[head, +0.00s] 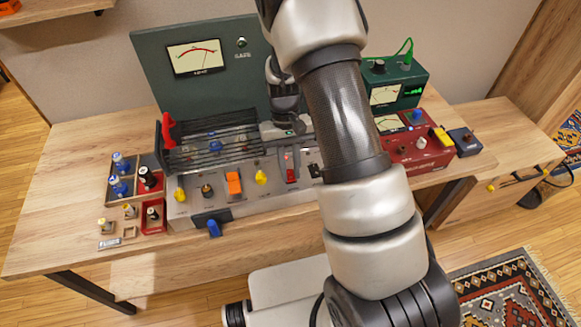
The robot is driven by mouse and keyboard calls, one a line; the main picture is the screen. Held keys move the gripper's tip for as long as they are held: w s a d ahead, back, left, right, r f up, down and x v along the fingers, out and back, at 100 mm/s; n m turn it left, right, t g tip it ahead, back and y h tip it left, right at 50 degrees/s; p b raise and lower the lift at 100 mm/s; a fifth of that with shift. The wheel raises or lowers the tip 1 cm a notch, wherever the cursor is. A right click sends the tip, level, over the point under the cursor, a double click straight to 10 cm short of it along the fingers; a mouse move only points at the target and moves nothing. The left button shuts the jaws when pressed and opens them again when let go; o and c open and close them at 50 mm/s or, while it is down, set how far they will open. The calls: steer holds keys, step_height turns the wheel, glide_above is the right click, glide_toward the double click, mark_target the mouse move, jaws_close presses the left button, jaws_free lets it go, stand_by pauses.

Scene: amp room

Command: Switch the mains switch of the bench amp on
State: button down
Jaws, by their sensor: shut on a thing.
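The bench amp (222,205) stands on the wooden bench, with a light grey front panel and a dark green back panel (170,75) carrying a meter. A red switch (291,173) sits on the right part of its front panel. My gripper (290,148) points down at the amp just above this switch, with its jaws shut, apparently on the switch's upper part. The fingertips and their contact are small and partly hidden, and the switch's position is unclear. An orange rocker (234,183) sits between yellow knobs further left.
A red lever (168,130) stands at the amp's left end, beside a dark grille (215,145). Small trays (122,180) with knobs lie at the left. A green meter box (410,75) and a red box (420,145) stand at the right, partly behind my arm.

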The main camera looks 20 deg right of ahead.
steer(key=c, duration=1.6)
jaws_free()
steer(key=v, duration=1.7)
steer(key=shift+r+p, duration=0.2)
steer(key=shift+p, duration=0.2)
